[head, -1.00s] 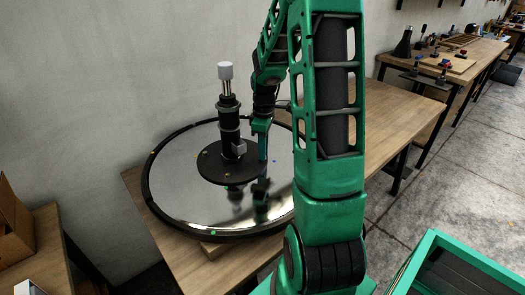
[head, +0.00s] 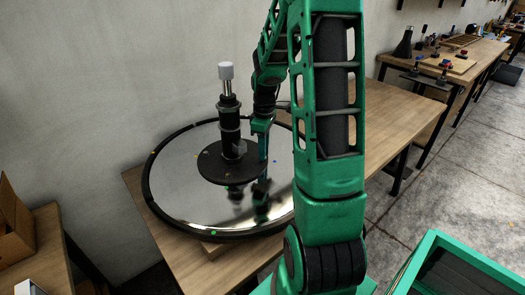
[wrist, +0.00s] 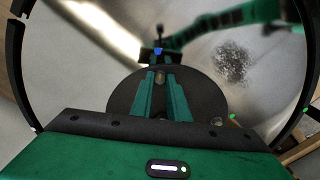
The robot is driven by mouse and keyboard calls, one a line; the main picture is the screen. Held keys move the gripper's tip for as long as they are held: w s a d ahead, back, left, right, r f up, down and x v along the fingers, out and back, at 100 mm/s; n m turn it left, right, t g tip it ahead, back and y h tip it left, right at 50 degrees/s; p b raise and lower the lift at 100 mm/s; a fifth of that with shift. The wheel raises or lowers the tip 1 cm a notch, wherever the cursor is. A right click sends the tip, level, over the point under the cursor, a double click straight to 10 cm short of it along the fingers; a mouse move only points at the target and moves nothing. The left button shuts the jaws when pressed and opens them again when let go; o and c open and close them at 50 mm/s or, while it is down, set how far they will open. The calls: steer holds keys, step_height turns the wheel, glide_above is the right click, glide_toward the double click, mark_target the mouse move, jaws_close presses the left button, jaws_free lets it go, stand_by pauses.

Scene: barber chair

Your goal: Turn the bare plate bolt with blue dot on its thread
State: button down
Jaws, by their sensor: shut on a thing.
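The chair base stands on the wooden table as a round, mirror-like plate (head: 185,195) with a black rim. A black disc (head: 215,175) and an upright black column (head: 229,120) with a pale top stand at its middle. Small coloured dots mark the plate and disc. My gripper (head: 263,158) points down just right of the column, by the disc's edge. In the wrist view its green fingers (wrist: 160,74) are close together, with a small gold-coloured bolt (wrist: 160,77) between them. A blue mark (wrist: 158,51) shows just beyond the tips. The fingers mostly hide the bolt, so its thread cannot be seen.
The column stands close beside my gripper. The table (head: 375,110) is clear to the right. A second bench (head: 450,62) with several small parts stands further right. A cardboard box (head: 14,220) sits at the left, and a green-framed bin (head: 440,240) at the lower right.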

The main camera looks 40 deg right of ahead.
steer(key=shift+w+r, duration=0.1)
steer(key=shift+w, duration=0.05)
steer(key=c, duration=1.7)
jaws_free()
step_height(320, 180, up, 11)
steer(key=shift+f, duration=0.2)
